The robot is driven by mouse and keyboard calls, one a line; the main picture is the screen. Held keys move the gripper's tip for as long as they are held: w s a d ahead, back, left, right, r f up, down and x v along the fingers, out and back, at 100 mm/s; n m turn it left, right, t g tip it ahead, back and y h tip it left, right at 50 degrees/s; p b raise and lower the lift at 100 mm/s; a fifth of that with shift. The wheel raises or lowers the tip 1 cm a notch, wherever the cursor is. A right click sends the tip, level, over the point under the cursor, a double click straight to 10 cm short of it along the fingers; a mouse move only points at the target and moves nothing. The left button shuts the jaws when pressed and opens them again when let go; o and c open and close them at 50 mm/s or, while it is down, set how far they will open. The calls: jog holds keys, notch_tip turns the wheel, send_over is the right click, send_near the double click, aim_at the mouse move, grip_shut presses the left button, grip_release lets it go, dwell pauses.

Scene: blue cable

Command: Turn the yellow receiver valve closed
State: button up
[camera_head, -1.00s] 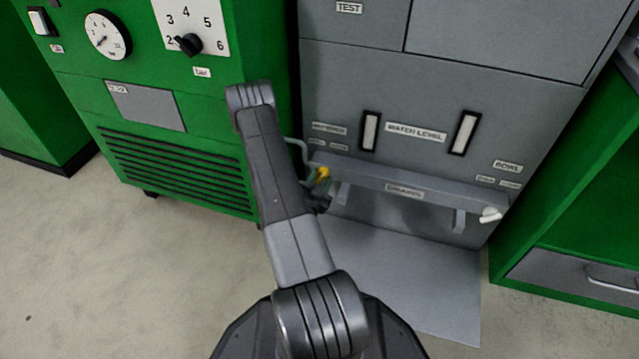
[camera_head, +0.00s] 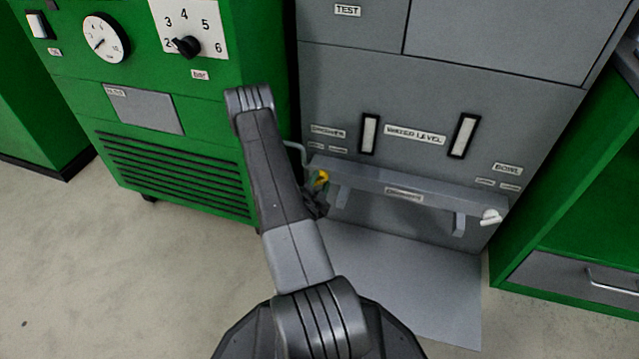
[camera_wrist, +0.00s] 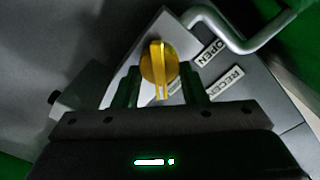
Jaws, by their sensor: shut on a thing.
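The yellow receiver valve (camera_wrist: 157,62) is a round knob with a raised bar handle in the wrist view. The bar runs nearly straight up and down in that picture. My gripper (camera_wrist: 161,84) has one finger on each side of the handle and is shut on it. In the head view the valve (camera_head: 321,177) is a small yellow spot at the left end of the grey ledge. My arm hides most of the gripper there. An "OPEN" label (camera_wrist: 213,52) and a partly hidden "RECEIVER" label (camera_wrist: 223,85) lie right of the valve.
A bent grey pipe (camera_wrist: 238,38) runs close beside the valve. The grey ledge (camera_head: 400,187) crosses the grey cabinet, with a white knob (camera_head: 490,216) at its right end. A green cabinet (camera_head: 175,165) with vents stands close on the left.

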jog(key=o, duration=1)
jog(key=p+v, duration=0.3)
jog(key=v, duration=1)
jog(key=shift+s+p, duration=0.3)
jog(key=shift+s, duration=0.05)
jog(key=b+x, duration=0.3)
jog(key=x, duration=1)
jog(key=shift+w+b, duration=0.3)
jog(key=shift+w, duration=0.05)
jog(key=shift+s, duration=0.15)
